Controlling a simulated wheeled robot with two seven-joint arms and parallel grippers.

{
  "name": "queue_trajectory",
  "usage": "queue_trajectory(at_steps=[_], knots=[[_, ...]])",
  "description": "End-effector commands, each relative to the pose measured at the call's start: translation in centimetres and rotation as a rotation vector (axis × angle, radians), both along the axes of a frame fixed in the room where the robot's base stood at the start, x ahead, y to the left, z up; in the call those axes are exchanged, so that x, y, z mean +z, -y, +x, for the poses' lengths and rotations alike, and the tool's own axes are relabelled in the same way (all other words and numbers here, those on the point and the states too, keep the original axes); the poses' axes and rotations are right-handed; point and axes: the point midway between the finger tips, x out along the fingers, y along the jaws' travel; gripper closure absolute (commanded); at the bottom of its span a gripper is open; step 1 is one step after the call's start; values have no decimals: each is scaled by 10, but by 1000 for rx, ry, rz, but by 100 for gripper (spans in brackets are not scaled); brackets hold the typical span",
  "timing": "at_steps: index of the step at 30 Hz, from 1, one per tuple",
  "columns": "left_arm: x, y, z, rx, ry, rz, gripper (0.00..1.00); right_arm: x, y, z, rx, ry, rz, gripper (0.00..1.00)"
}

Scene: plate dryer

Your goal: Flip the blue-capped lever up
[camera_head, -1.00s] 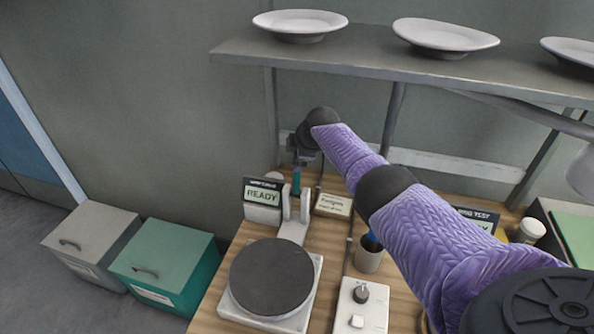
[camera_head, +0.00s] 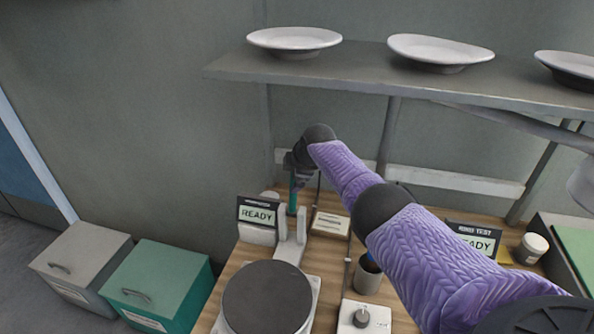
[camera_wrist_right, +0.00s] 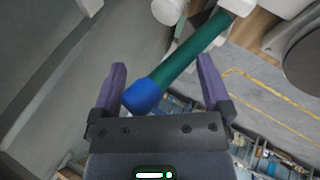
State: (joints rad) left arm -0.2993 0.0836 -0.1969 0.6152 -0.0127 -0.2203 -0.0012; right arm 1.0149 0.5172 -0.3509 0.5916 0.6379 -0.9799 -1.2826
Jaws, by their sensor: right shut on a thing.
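The lever has a green shaft (camera_head: 293,198) that stands about upright from a pale bracket behind the dark round plate. In the right wrist view its blue cap (camera_wrist_right: 142,97) and green shaft (camera_wrist_right: 190,59) lie slantwise between my fingers. My right gripper (camera_head: 297,178) reaches down over the top of the lever and hides the cap in the head view. In the wrist view the purple fingers of my right gripper (camera_wrist_right: 161,64) are on both sides of the lever, and the gripper is shut on it. My left gripper is not in view.
A READY sign (camera_head: 257,214) stands just left of the lever, and a small card box (camera_head: 330,224) to its right. The dark round plate (camera_head: 267,298) is in front. A shelf (camera_head: 330,75) with white plates runs above. A cup (camera_head: 368,279) and knob box (camera_head: 362,317) stand to the right.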

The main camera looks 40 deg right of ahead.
Motion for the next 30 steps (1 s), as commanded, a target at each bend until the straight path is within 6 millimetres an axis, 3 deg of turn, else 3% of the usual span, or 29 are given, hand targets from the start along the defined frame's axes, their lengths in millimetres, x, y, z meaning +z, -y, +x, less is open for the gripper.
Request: queue_trajectory(at_steps=[13,21,30], knots=[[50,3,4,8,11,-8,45,49,-4,-30,1,8,-3,46],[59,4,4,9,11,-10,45,78,-8,-54,1,5,-3,46],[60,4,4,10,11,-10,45,84,-9,-59,0,4,-2,46]])
